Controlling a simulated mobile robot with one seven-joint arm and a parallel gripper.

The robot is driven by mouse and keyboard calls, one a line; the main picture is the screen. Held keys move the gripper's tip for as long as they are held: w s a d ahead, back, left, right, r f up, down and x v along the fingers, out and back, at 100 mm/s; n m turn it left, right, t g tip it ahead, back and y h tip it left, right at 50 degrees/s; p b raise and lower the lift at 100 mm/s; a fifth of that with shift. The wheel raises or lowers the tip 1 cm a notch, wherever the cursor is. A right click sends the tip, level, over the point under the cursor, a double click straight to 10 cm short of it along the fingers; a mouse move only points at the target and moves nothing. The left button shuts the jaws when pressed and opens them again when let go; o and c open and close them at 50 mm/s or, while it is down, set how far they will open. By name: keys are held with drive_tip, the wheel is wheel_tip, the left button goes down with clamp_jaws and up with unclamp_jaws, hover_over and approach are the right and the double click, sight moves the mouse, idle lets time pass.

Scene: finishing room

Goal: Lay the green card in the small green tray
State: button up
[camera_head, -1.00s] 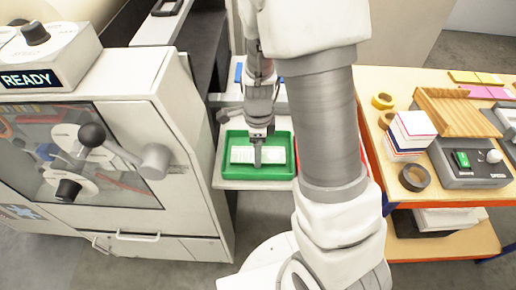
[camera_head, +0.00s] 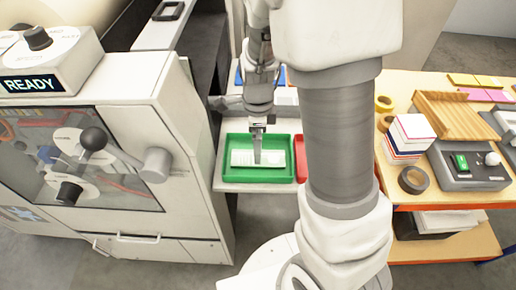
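The small green tray (camera_head: 236,176) lies on a pale shelf left of my arm. A pale, whitish-green flat card or stack of cards (camera_head: 272,159) lies inside it; I cannot tell whether it is one piece. No clearly green card shows elsewhere. My gripper (camera_head: 257,160) points down over the tray, its dark fingertips at or just above the pale card. The fingers overlap in this view, so their opening and any hold on a card are hidden.
A red tray (camera_head: 301,168) sits right of the green one, mostly behind my arm. The machine (camera_head: 192,150) stands close on the left. The wooden table (camera_head: 400,90) on the right bears tape rolls, a card stack (camera_head: 411,139) and a grey switch device (camera_head: 480,181).

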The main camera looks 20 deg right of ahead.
drive_tip(key=s+r+n+t, duration=0.1)
drive_tip(key=s+r+n, duration=0.2)
drive_tip(key=r+n, duration=0.35)
drive_tip(key=s+r+n+t, duration=0.1)
drive_tip(key=s+r+n, duration=0.15)
drive_tip(key=r, duration=0.75)
drive_tip(key=s+r+n+t, duration=0.3)
drive_tip(key=s+r+n, duration=0.2)
drive_tip(key=s+n, duration=0.3)
drive_tip(key=shift+s+r+n+t+p, duration=0.2)
drive_tip(key=shift+r+n+t+p, duration=0.15)
drive_tip(key=shift+n, duration=1.95)
